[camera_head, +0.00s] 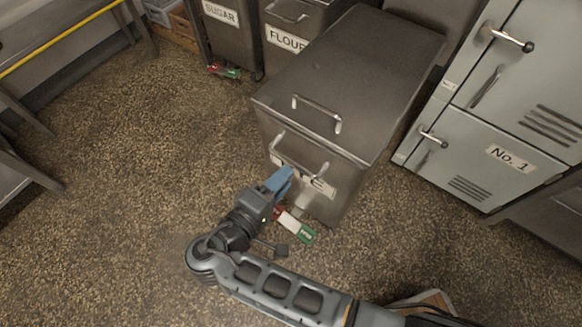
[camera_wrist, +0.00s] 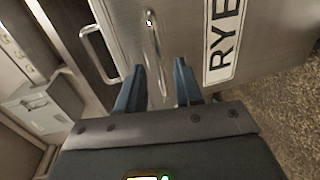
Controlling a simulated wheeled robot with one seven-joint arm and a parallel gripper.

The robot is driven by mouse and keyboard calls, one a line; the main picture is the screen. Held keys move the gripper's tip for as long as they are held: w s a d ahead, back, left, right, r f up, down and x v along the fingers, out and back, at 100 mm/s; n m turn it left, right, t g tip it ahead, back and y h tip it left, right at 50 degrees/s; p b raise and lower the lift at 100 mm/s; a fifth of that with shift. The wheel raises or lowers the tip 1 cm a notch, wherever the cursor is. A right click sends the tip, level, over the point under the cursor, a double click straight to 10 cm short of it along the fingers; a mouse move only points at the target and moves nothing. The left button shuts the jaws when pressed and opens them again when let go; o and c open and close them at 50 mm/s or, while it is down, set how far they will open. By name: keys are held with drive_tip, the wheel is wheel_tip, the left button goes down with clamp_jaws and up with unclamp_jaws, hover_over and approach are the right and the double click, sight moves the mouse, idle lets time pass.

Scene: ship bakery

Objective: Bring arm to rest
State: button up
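My gripper (camera_head: 280,180) is in front of the metal bin labelled RYE (camera_head: 365,75), and in the head view its blue fingers cover part of the label. In the wrist view the two blue fingers (camera_wrist: 158,88) are apart, with a gap between them. The front handle (camera_wrist: 154,45) of the bin shows beyond and partly between the fingertips; whether they touch it I cannot tell. My arm reaches out from the lower right of the head view, bent at the elbow.
The FLOUR bin (camera_head: 287,38) and SUGAR bin (camera_head: 221,14) stand behind the rye bin. Grey-green lockers (camera_head: 470,155) stand at the right. A red, white and green tag (camera_head: 295,225) is by the rye bin's base. The speckled floor (camera_head: 120,150) at left is clear.

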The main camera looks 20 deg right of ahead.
drive_tip(key=shift+v, duration=0.9)
